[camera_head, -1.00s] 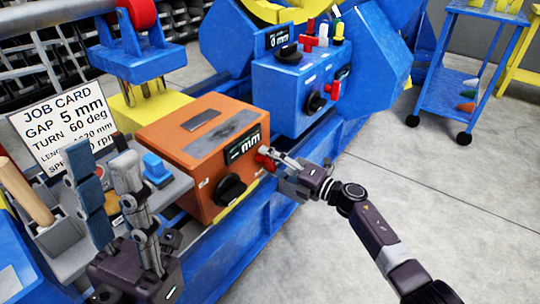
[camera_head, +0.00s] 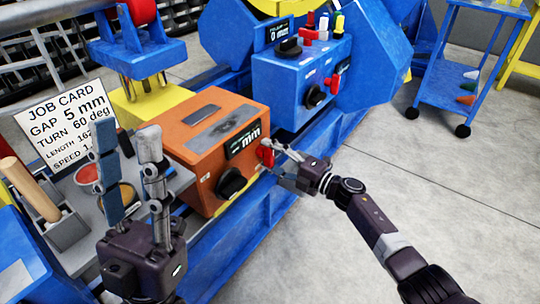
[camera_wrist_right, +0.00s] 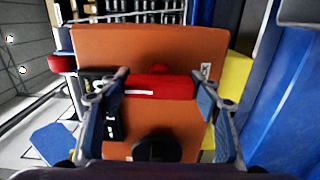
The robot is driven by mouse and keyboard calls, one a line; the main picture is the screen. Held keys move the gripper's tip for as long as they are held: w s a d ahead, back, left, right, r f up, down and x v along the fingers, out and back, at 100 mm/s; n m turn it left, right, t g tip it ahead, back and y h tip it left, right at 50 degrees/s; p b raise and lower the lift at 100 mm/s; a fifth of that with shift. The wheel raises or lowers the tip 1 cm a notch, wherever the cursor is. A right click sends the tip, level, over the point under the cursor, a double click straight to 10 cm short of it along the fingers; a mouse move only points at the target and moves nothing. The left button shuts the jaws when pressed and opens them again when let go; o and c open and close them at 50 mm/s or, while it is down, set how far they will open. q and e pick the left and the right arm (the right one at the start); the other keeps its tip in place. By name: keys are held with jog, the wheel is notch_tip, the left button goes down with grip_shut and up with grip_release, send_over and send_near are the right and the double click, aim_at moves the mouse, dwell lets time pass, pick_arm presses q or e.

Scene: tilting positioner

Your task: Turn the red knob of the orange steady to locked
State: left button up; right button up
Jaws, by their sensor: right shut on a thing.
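The orange steady (camera_head: 195,165) is a box with a dark display and a black knob (camera_head: 232,182) on its front. Its red knob (camera_head: 266,153) sits at the right end of the front, beside the display. In the right wrist view the red knob (camera_wrist_right: 160,87) is a bar lying level, with a white line on it. My right gripper (camera_head: 272,155) is shut on the red knob, with one finger at each end of the bar (camera_wrist_right: 163,92). My left gripper (camera_head: 127,138) is open and empty, fingers upward, in front of the tray left of the steady.
A blue unit (camera_head: 300,85) with several levers stands behind the steady. A job card (camera_head: 65,125), a wooden-handled tool (camera_head: 28,188) and round pots (camera_head: 87,175) are at the left. The floor (camera_head: 400,190) at right is clear; a blue cart (camera_head: 470,70) stands beyond.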

jog(key=o, duration=1.2)
jog(key=shift+c, duration=0.2)
jog(key=v, duration=1.2)
